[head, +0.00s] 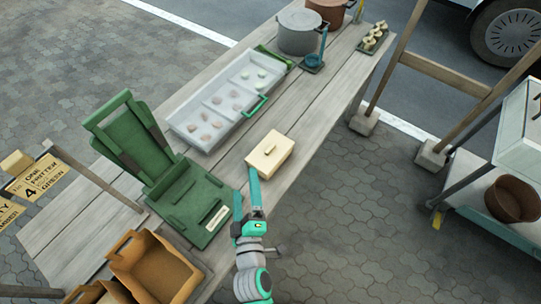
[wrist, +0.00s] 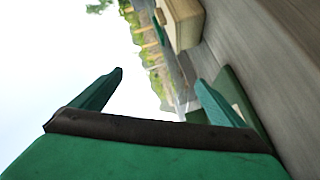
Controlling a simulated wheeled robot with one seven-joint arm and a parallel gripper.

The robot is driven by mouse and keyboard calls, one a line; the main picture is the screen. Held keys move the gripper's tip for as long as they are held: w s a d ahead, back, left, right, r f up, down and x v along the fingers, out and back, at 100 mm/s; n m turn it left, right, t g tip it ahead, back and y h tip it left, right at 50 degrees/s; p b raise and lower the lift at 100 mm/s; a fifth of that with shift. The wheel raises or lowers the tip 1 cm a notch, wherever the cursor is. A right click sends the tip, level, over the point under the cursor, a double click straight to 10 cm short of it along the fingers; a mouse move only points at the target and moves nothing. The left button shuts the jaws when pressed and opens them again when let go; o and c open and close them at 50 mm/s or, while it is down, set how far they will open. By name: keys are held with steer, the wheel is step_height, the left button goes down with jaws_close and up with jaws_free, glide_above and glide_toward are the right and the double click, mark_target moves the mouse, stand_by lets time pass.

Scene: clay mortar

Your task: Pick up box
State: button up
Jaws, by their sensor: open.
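A cream box (head: 270,155) with a small handle on its lid sits on the wooden table, right of the green stand. It also shows at the top of the wrist view (wrist: 184,24), beyond the fingers and off to one side. My gripper (head: 246,182) is open and empty, its teal fingers spread. In the head view one fingertip is close to the near left corner of the box; I cannot tell whether it touches. In the wrist view nothing is between the fingers (wrist: 160,78).
The green stand (head: 180,195) is left of my gripper. A white divided tray (head: 183,124) with several small pieces lies behind it. Open brown cartons (head: 150,268) stand at the lower left. Pots (head: 299,38) are at the far end. Bare planks (head: 318,92) lie beyond the box.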

steer(key=w+a+r+n, duration=0.2)
steer(key=w+r+n, duration=0.1)
steer(key=w, duration=0.3)
steer(key=n+g+h, duration=0.3)
steer(key=n+h, duration=0.6)
glide_above(258, 164)
steer(key=a, duration=0.2)
steer(key=f, duration=0.2)
steer(key=f+g, duration=0.1)
steer(key=s+f+n+g, duration=0.1)
steer(key=f, duration=0.1)
steer(key=s+f+n+g+h, duration=0.1)
steer(key=f, duration=0.1)
steer(key=shift+s+d, duration=0.15)
steer(key=shift+d, duration=0.05)
steer(key=x, duration=0.4)
steer(key=shift+f, duration=0.15)
steer(key=shift+x, duration=3.15)
steer(key=c, duration=1.1)
